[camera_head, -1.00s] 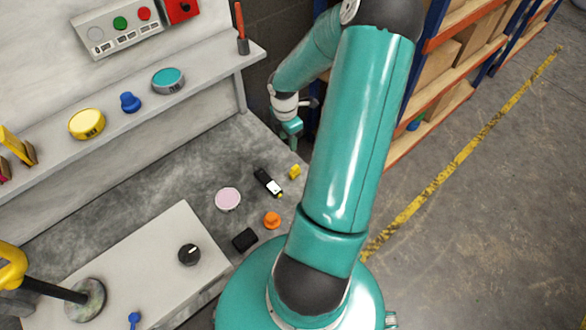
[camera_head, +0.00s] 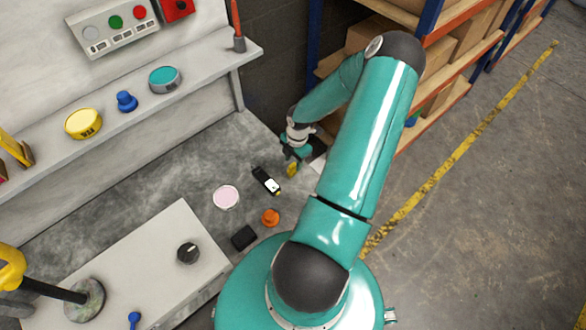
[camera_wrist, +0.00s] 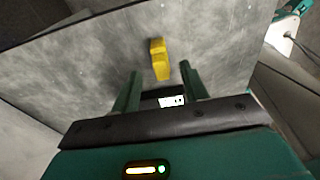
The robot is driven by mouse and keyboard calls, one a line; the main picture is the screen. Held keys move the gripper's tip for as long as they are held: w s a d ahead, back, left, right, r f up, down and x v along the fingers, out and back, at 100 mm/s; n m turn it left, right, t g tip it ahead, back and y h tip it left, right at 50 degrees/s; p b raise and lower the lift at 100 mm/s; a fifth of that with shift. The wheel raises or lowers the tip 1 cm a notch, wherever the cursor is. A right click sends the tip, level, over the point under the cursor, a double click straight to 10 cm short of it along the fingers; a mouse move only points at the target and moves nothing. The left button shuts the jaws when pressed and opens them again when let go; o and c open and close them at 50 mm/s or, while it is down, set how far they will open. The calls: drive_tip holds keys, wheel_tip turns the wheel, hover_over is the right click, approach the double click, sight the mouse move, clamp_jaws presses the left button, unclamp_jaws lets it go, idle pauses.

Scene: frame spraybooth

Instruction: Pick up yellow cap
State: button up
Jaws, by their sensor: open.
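The small yellow cap (camera_head: 292,170) lies on the grey worktop near its right end in the head view. In the wrist view the yellow cap (camera_wrist: 158,60) stands just beyond and between my two fingers. My gripper (camera_head: 295,158) is close beside the cap in the head view. In the wrist view my gripper (camera_wrist: 160,88) is open with nothing between its fingertips, and the cap is apart from both fingers.
A black device with a white screen (camera_head: 266,180) lies left of the cap. An orange knob (camera_head: 270,217), a pink disc (camera_head: 226,197) and a black block (camera_head: 244,237) are nearer. A shelf (camera_head: 212,68) runs behind, and orange racking (camera_head: 440,112) stands right.

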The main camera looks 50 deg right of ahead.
sight(293, 165)
drive_tip(key=f, duration=0.4)
drive_tip(key=shift+a+f, duration=0.35)
drive_tip(key=shift+c, duration=0.3)
clamp_jaws()
drive_tip(key=shift+r, duration=0.15)
drive_tip(key=shift+r, duration=0.65)
drive_tip(key=s+a+r, duration=0.7)
drive_tip(key=a+r, duration=0.4)
drive_tip(key=shift+s+a+r, duration=0.25)
drive_tip(key=shift+s+a, duration=0.05)
drive_tip(key=shift+a, duration=0.1)
